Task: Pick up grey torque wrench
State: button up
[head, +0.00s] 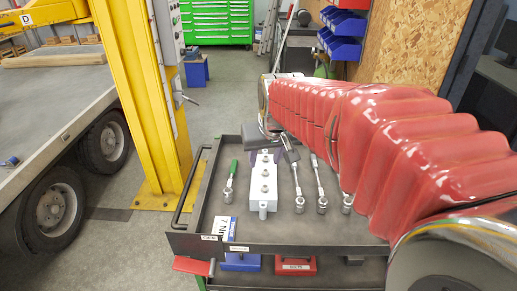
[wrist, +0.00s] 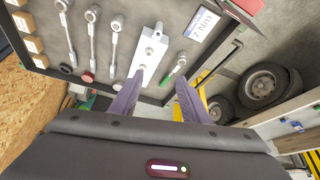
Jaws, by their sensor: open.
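Three metal wrenches with ratchet heads lie side by side on the dark tray (head: 222,236). In the wrist view the wrench nearest the pale block (wrist: 148,55) has a grey-looking handle end beside my left finger; I take it as the grey torque wrench (wrist: 114,42). In the head view it seems to be the leftmost of the three (head: 297,185), its far end hidden by my gripper. The other two end in a red cap (wrist: 88,77) and a dark cap (wrist: 66,68). My gripper (wrist: 160,82) is open and empty above the tray's far side, its fingers over the block's end.
A green-handled ratchet (head: 230,182) lies left of the block. A "7 Nm" card (head: 223,228) is at the tray's near left corner. A yellow post (head: 140,100) and the trailer wheels (head: 103,142) stand to the left. My red-sleeved arm covers the tray's right side.

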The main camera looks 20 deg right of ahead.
jog(key=w+d+f+m, duration=0.1)
jog(key=w+d+f, duration=0.7)
jog(key=d, duration=0.3)
jog(key=w+d+f+m+g, duration=0.1)
jog(key=w+d+f+m, duration=0.1)
jog(key=w+d+f, duration=0.7)
jog(key=d, duration=0.3)
jog(key=shift+w+d+h, duration=0.2)
jog(key=shift+w+h, duration=0.2)
send_over(295, 166)
jog(key=s, duration=0.3)
jog(key=f, duration=0.7)
jog(key=shift+w+a+f, duration=0.25)
jog(key=shift+a+f, duration=0.05)
jog(key=shift+f, duration=0.1)
jog(key=shift+a+x, duration=0.15)
jog(key=shift+x, duration=1.15)
jog(key=shift+a+x, duration=0.1)
jog(key=shift+x, duration=1.25)
jog(key=shift+w, duration=0.15)
jog(key=shift+r, duration=0.1)
jog(key=shift+c, duration=0.4)
